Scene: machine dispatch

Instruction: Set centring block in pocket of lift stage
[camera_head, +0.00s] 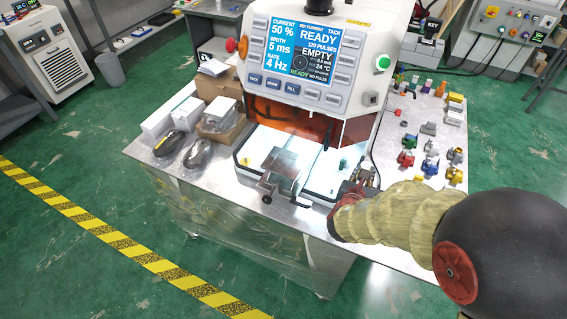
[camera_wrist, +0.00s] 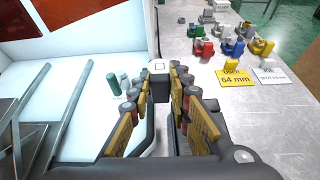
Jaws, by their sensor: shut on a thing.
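My gripper (camera_wrist: 166,75) reaches over the right side of the machine's white bed in the wrist view. In the head view my gripper (camera_head: 366,178) is at the front right corner of the bed, partly hidden by my arm. A grey metal stage (camera_head: 281,168) with a front clamp or handle stands mid-bed, to the left of my gripper and apart from it; it looks like the lift stage. I cannot make out its pocket.
The machine's orange shield (camera_head: 290,118) and screen housing rise behind. Boxes (camera_head: 215,122) and two dark handheld devices (camera_head: 197,154) lie left.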

